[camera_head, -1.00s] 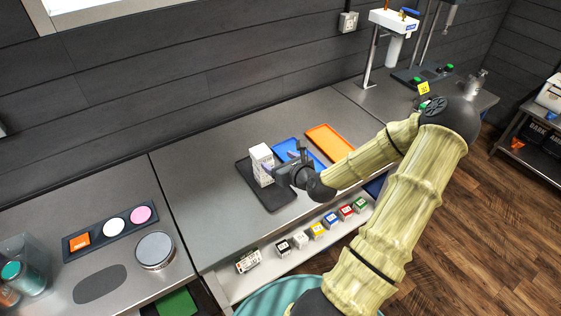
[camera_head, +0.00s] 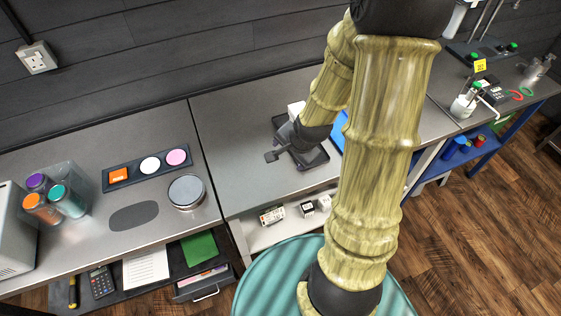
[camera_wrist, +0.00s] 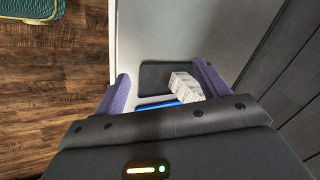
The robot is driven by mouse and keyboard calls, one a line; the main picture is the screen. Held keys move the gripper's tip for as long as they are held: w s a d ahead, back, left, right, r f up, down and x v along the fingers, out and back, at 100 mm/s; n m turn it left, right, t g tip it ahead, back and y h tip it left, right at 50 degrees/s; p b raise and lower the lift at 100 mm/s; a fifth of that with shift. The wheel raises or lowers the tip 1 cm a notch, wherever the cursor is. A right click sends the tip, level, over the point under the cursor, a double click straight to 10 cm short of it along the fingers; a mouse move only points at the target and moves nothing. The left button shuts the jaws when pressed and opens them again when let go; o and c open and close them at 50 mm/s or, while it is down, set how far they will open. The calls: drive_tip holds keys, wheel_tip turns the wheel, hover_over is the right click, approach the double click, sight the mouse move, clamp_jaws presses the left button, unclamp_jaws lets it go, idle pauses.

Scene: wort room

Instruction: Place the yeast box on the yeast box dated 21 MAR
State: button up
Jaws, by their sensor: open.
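A white printed box or stack of boxes (camera_head: 297,109) stands on the black tray (camera_head: 280,121) on the counter; in the head view my arm hides most of it. I cannot read a date on it or tell how many boxes it holds. In the wrist view the white stack (camera_wrist: 186,87) shows beyond my gripper, nearer the right finger, with the black tray (camera_wrist: 154,77) under it. My gripper (camera_wrist: 163,88) is open with nothing held. In the head view my gripper (camera_head: 283,153) is over the tray's front left part.
A blue tray (camera_head: 339,132) lies right of the black one, partly behind my arm. Small boxes (camera_head: 272,215) sit on the shelf below the counter.

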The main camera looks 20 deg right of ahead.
drive_tip(key=s+a+r+n+g, duration=0.2)
drive_tip(key=s+a+r+n, duration=0.3)
drive_tip(key=s+r+n, duration=0.3)
drive_tip(key=n, duration=0.4)
drive_tip(key=shift+a+r+n+h, duration=0.3)
drive_tip(key=shift+a+r+h, duration=0.05)
drive_tip(key=shift+h, duration=0.05)
drive_tip(key=shift+s+f, duration=0.1)
drive_tip(key=shift+f, duration=0.1)
